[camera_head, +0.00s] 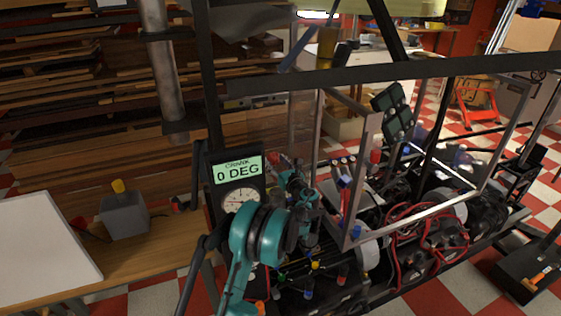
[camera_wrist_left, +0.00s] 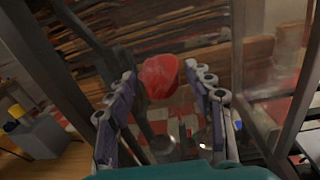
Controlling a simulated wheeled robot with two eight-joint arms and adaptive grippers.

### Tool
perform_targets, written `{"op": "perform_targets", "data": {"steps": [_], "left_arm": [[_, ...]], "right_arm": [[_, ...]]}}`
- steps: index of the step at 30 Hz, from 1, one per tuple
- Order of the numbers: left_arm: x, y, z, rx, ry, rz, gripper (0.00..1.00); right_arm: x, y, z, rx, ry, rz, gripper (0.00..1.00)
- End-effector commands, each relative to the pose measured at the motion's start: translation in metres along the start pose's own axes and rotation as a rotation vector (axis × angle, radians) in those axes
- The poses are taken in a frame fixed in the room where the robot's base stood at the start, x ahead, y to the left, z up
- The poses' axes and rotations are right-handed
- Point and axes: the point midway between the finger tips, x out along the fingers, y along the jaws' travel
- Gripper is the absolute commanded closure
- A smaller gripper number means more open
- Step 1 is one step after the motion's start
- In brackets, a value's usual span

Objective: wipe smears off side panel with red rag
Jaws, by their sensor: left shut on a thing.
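The red rag (camera_wrist_left: 158,76) is a bunched lump between the fingertips of my left gripper (camera_wrist_left: 160,88), which is shut on it. In the head view my left gripper (camera_head: 287,173) is beside the clear side panel (camera_head: 303,125) at the near left of the metal frame. A small red patch of the rag (camera_head: 273,159) shows by the fingertips. In the left wrist view the side panel (camera_wrist_left: 272,85) is right of the rag; I cannot tell whether they touch. Smears on this panel are too faint to make out. My right gripper is out of view.
A crank display (camera_head: 238,178) reading 0 DEG stands left of the gripper. A wooden bench (camera_head: 165,240) holds a grey box (camera_head: 123,215) and a white board (camera_head: 40,250). The framed machine (camera_head: 430,235) with red hoses fills the right. Stacked planks (camera_head: 80,130) stand behind.

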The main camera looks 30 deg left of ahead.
Motion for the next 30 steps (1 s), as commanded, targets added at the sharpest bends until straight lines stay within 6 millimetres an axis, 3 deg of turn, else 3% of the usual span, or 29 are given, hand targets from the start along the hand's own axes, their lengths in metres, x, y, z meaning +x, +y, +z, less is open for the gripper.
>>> {"op": "perform_targets", "data": {"steps": [19,30], "left_arm": [[0.003,0.044,-0.003,0.0,0.0,0.001,0.71],[0.002,0.047,-0.003,0.0,0.0,-0.001,0.71]], "right_arm": [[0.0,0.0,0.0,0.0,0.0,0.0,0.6],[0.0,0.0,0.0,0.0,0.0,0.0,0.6]]}}
